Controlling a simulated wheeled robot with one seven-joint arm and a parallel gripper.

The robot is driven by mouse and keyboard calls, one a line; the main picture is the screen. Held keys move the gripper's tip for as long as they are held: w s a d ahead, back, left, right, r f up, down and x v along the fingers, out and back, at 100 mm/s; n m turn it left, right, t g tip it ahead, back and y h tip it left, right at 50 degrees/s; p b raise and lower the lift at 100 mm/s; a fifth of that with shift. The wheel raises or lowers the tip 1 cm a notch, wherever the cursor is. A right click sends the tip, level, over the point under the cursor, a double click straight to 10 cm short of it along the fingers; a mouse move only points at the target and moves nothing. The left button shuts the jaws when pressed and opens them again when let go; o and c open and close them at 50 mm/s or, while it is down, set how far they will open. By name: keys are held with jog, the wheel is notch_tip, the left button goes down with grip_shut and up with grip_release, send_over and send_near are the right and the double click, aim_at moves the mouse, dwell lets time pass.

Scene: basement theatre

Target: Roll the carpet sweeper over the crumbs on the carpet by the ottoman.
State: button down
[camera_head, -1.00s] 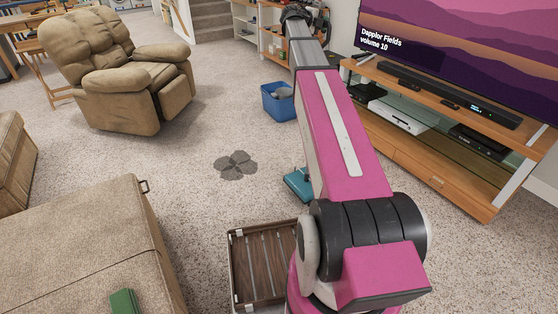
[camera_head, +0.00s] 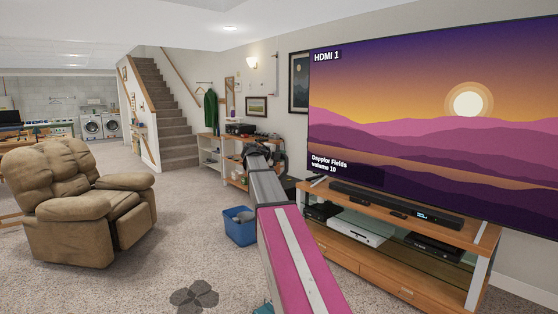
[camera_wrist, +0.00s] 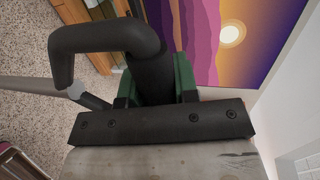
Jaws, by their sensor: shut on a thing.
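In the wrist view, my gripper (camera_wrist: 155,85) is shut on a black curved handle (camera_wrist: 105,38), which I take to be the carpet sweeper's. A grey tube (camera_wrist: 35,88) runs left from near it. In the head view, a sliver of the teal sweeper head (camera_head: 263,308) shows at the bottom edge beside my pink arm. A dark grey, lobed patch (camera_head: 194,297) lies on the carpet to its left; I cannot make out separate crumbs. The ottoman is outside both current views.
A tan recliner (camera_head: 85,215) stands at left and a blue bin (camera_head: 240,227) behind the patch. A wooden TV stand (camera_head: 385,262) lines the right. Carpet between recliner and bin is clear. A slatted wooden-looking item (camera_wrist: 18,162) shows at the wrist view's lower left.

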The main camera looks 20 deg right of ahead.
jog(key=shift+f, duration=3.2)
jog(key=shift+s+f, duration=0.15)
jog(key=shift+f, duration=0.35)
jog(key=shift+d, duration=0.1)
jog(key=shift+w+d+r, duration=0.35)
jog(key=shift+d, duration=0.4)
jog(key=shift+w+d+r, duration=0.3)
jog(key=shift+d, duration=0.5)
jog(key=shift+w+d+r, duration=0.35)
jog(key=shift+d, duration=0.4)
